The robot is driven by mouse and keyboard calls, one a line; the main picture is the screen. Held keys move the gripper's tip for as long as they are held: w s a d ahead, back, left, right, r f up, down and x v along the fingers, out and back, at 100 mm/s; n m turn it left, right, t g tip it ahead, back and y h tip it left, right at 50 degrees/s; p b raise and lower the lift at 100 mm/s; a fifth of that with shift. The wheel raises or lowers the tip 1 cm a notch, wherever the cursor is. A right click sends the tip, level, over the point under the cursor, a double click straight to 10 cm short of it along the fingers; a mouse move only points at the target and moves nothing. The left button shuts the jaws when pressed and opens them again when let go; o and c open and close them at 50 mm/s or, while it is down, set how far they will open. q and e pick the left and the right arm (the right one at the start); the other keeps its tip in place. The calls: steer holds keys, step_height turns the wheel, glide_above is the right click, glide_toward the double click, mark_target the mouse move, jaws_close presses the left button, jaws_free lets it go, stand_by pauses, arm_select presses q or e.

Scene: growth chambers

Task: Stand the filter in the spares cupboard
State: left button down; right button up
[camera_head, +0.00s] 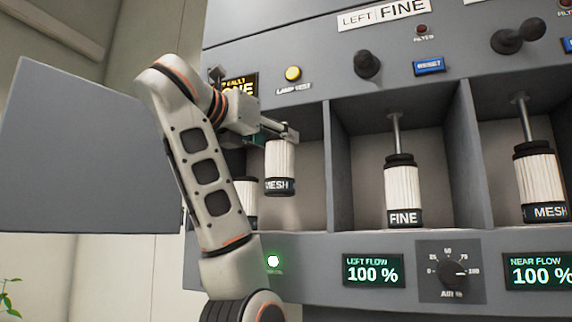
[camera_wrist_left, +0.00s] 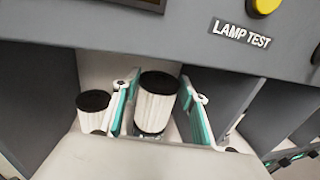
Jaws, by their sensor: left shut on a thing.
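My left gripper (camera_head: 278,132) is shut on a white ribbed filter (camera_head: 280,158) with a dark band reading MESH. It holds the filter upright, hanging in the mouth of the leftmost bay, the open cupboard (camera_head: 313,190). In the left wrist view the filter (camera_wrist_left: 155,104), with its black top, is between the teal finger pads (camera_wrist_left: 160,108). A second white filter (camera_head: 249,196) stands in the same bay to the left, partly hidden by my arm; it also shows in the left wrist view (camera_wrist_left: 93,115). My right gripper is not in view.
A grey door (camera_head: 80,150) stands swung open at the left. To the right, a FINE filter (camera_head: 404,190) and another MESH filter (camera_head: 540,180) hang on rods in separate bays. Dividing walls (camera_head: 340,165) separate the bays. Knobs and a yellow button (camera_head: 292,73) sit above.

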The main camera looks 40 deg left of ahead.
mark_target(287, 176)
arm_select(q)
steer(key=w+a+p, duration=0.2)
steer(key=w+p, duration=0.1)
steer(key=w, duration=0.4)
step_height(287, 176, down, 7)
steer(key=shift+s+d, duration=0.1)
steer(key=shift+d, duration=0.05)
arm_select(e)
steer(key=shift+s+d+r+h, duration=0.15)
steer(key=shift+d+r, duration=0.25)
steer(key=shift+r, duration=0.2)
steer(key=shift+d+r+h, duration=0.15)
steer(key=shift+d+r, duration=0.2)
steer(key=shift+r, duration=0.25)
arm_select(q)
steer(key=shift+f, duration=0.2)
steer(key=c, duration=1.2)
jaws_free()
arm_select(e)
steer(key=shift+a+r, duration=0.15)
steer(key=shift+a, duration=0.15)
arm_select(q)
steer(key=shift+r, duration=0.2)
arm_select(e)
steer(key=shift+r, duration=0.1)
